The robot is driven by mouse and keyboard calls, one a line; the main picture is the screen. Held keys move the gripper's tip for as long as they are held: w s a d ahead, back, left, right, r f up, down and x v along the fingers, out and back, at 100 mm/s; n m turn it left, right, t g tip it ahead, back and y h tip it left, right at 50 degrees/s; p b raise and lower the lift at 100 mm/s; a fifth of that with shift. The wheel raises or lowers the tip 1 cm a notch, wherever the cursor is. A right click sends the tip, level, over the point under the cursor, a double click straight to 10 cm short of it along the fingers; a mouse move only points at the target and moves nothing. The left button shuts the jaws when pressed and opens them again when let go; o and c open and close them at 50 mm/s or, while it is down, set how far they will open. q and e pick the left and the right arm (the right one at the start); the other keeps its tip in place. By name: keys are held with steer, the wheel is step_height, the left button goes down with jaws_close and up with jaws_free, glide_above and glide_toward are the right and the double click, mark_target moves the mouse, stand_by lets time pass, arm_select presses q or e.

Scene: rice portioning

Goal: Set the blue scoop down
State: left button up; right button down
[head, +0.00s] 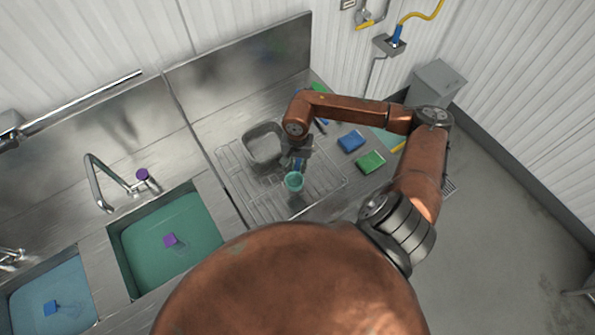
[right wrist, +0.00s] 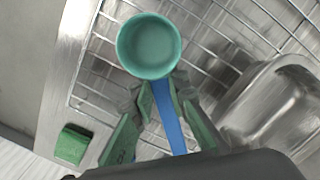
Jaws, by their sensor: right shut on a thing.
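The scoop has a teal-green cup (head: 294,182) and a blue handle. In the right wrist view its round cup (right wrist: 149,46) opens toward the camera, and the blue handle (right wrist: 170,118) runs down between my fingers. My right gripper (head: 298,163) is shut on the handle; its green fingers (right wrist: 162,90) also show in the right wrist view. The scoop is over the wire rack (head: 325,189); I cannot tell whether it touches the wires. My left gripper is not in view.
A metal pan (head: 249,150) stands on the rack left of the scoop. A blue sponge (head: 351,141) and a green sponge (head: 370,161) lie to the right. Two sinks with coloured water (head: 196,226) are on the left. The rack's front part is clear.

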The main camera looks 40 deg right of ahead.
mark_target(297, 169)
steer(key=shift+d+f, duration=0.1)
steer(key=shift+f, duration=0.1)
step_height(297, 169, down, 3)
steer(key=shift+w+r+p, duration=0.1)
steer(key=shift+p, duration=0.8)
steer(key=shift+f, duration=0.25)
steer(key=shift+f, duration=0.1)
steer(key=c, duration=2.3)
jaws_free()
steer(key=shift+f+b, duration=0.1)
steer(key=shift+b, duration=0.25)
steer(key=shift+c, duration=0.2)
steer(key=o, duration=0.5)
steer(key=shift+c, duration=0.2)
